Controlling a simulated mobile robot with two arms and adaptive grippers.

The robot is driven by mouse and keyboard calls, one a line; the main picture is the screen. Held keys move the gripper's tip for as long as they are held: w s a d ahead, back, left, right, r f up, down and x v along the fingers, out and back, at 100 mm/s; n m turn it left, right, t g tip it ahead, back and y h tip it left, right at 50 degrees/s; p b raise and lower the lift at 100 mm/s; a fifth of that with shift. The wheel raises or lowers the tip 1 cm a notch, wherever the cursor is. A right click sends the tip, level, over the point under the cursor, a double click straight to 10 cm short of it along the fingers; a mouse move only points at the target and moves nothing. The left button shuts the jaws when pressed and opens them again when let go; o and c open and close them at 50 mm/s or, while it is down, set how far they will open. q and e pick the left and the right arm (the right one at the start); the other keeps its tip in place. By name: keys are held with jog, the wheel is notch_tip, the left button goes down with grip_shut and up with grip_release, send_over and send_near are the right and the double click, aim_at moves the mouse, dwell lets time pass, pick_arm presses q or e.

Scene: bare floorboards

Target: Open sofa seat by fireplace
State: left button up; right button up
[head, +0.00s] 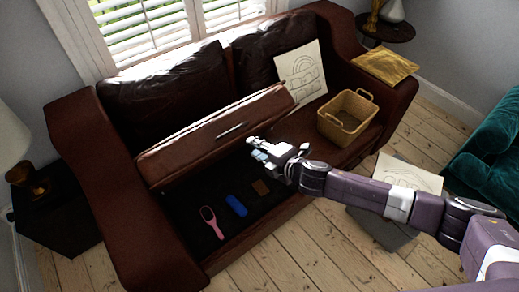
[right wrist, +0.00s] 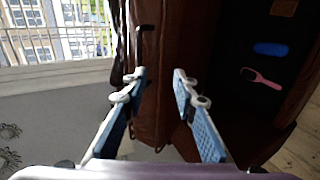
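The dark brown leather sofa (head: 330,35) stands under the window. Its left seat (head: 200,140) is tilted up with its front edge raised, and a metal handle (head: 232,130) shows on that edge. The dark storage space below is exposed; a pink brush-like item (head: 211,220), a blue item (head: 236,206) and a small brown item (head: 260,187) lie in it. My right gripper (head: 257,149) is just right of and below the handle, apart from it. In the right wrist view its fingers (right wrist: 160,80) are spread, with nothing clearly held. My left gripper is out of view.
A wicker basket (head: 345,117) and a drawing (head: 301,72) rest on the sofa's right seat. A yellow cloth (head: 386,65) lies on the right armrest. A teal seat (head: 490,150) stands at right. Bare floorboards (head: 290,255) lie in front.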

jog(key=shift+v, duration=0.95)
jog(key=shift+w+f, duration=0.1)
jog(key=s+d+f+m+h+b, duration=0.15)
jog(key=d+f+m, duration=0.3)
jog(key=f, duration=0.55)
jog(key=d+f+m+h+b, duration=0.15)
jog(key=d+f+m, duration=0.3)
jog(key=f, duration=0.45)
jog(key=s+d+f+m+g+h, duration=0.1)
jog(key=s+d+f+m, duration=0.2)
jog(key=s+f, duration=0.3)
jog(key=s+d+f+m+g+h, duration=0.2)
jog(key=s+d+f, duration=0.25)
jog(key=f, duration=0.35)
jog(key=s+d+f+m+g, duration=0.1)
jog(key=s+f, duration=0.4)
jog(key=s, duration=0.8)
jog(key=s+d+f+m+g+h+b, duration=0.1)
jog(key=s+f+m, duration=0.4)
jog(key=s, duration=0.8)
jog(key=s+d+f+m+g, duration=0.2)
jog(key=s+f, duration=0.5)
jog(key=s, duration=0.6)
jog(key=shift+s+d+f+m+g, duration=0.25)
jog(key=shift+s+d+m+g, duration=0.25)
jog(key=shift+g, duration=0.6)
